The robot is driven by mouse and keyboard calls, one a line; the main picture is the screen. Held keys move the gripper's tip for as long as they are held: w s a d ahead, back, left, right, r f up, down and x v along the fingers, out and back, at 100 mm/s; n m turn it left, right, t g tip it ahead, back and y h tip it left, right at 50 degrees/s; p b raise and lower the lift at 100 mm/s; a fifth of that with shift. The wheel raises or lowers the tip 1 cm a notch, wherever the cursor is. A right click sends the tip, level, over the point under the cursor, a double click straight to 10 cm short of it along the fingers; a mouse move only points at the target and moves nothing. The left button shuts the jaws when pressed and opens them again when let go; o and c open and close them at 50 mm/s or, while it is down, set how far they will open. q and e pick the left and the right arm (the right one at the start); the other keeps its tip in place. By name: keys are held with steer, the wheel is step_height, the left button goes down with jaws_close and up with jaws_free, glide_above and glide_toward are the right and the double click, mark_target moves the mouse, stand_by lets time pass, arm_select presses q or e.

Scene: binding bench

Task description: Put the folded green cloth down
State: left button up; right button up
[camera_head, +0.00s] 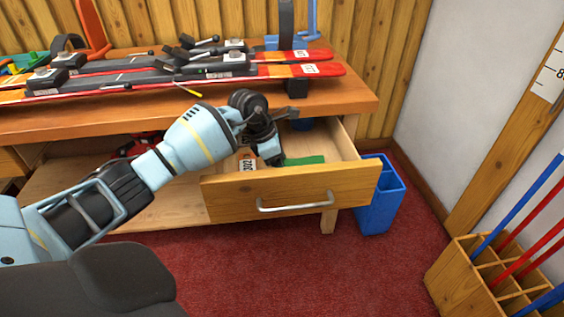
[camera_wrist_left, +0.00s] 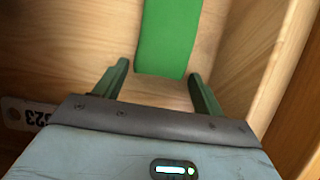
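The folded green cloth (camera_head: 305,160) lies inside the open drawer (camera_head: 290,196). In the left wrist view the cloth (camera_wrist_left: 167,38) is a flat green strip on the drawer floor, and its near end reaches between my fingertips. My left gripper (camera_head: 272,160) points down into the drawer, just left of the cloth in the head view. In the left wrist view its fingers (camera_wrist_left: 157,80) are spread, with a gap on each side of the cloth. My right gripper is not in view.
The bench top (camera_head: 350,96) with skis (camera_head: 315,69) is above and behind the drawer. A numbered tag (camera_head: 247,164) is in the drawer by my gripper. A blue bin (camera_head: 383,198) stands right of the drawer. A wooden rack (camera_head: 470,280) is at lower right. Red carpet is clear in front.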

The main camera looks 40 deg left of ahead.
arm_select(q)
steer(key=shift+o, duration=1.1)
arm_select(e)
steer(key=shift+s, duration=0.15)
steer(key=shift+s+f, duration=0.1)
arm_select(q)
steer(key=shift+r, duration=0.15)
steer(key=p+v, duration=0.3)
steer(key=v, duration=0.9)
steer(key=shift+p, duration=0.35)
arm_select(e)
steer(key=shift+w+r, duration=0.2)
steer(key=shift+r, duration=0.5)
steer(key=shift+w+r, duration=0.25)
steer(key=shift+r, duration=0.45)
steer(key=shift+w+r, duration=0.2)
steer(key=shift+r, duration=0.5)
